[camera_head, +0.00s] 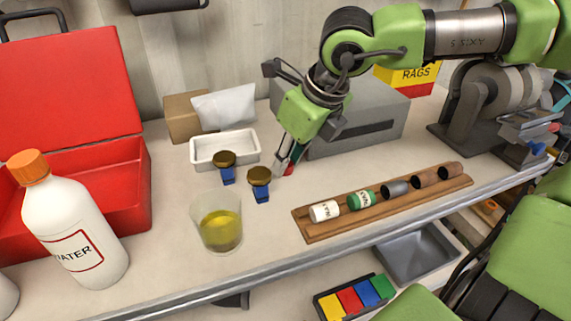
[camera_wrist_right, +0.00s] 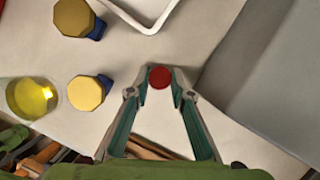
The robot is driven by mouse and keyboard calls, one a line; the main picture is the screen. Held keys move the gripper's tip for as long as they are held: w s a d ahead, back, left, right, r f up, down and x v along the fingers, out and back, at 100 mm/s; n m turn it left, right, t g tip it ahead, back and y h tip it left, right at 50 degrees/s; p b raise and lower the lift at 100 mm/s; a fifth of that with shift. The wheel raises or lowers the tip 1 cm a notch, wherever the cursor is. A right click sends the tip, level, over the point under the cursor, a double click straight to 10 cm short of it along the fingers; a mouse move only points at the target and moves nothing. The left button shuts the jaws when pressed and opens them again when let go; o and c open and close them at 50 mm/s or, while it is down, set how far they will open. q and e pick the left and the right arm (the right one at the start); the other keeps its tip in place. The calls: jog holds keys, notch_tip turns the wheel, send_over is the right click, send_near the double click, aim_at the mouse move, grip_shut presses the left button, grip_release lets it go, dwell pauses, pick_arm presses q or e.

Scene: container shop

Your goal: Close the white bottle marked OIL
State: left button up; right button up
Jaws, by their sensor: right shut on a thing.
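My right gripper (camera_head: 286,168) is low over the bench, near the grey box. It is shut on a small round red thing, seen as a red disc (camera_wrist_right: 160,77) between the fingertips in the wrist view. I cannot tell for sure whether it is a cap. A big white bottle (camera_head: 72,228) with an orange cap stands upright at the left, but its label reads WATER. A white rounded piece (camera_head: 6,297) shows at the far left edge, cut off, with no label in view. No OIL marking is readable. My left gripper is not in view.
Two brown-topped blue pieces (camera_head: 261,187) and a glass of yellow liquid (camera_head: 217,226) stand left of the gripper. A white tray (camera_head: 221,162) is behind them. A wooden rack (camera_head: 325,236) with several cylinders lies right. An open red toolbox (camera_head: 130,176) stands behind the WATER bottle.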

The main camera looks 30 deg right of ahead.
jog(key=shift+w+r, duration=0.1)
jog(key=shift+r, duration=0.45)
notch_tip(320, 180, up, 2)
jog(key=shift+r+b, duration=0.15)
jog(key=shift+b, duration=0.2)
pick_arm(q)
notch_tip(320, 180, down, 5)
jog(key=b, duration=0.4)
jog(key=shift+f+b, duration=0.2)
jog(key=shift+b, duration=0.15)
pick_arm(e)
jog(key=s+r, duration=0.9)
jog(key=s, duration=0.5)
jog(key=shift+d+r, duration=0.35)
jog(key=shift+d, duration=0.1)
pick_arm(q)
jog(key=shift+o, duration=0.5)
pick_arm(e)
jog(key=shift+s, duration=0.1)
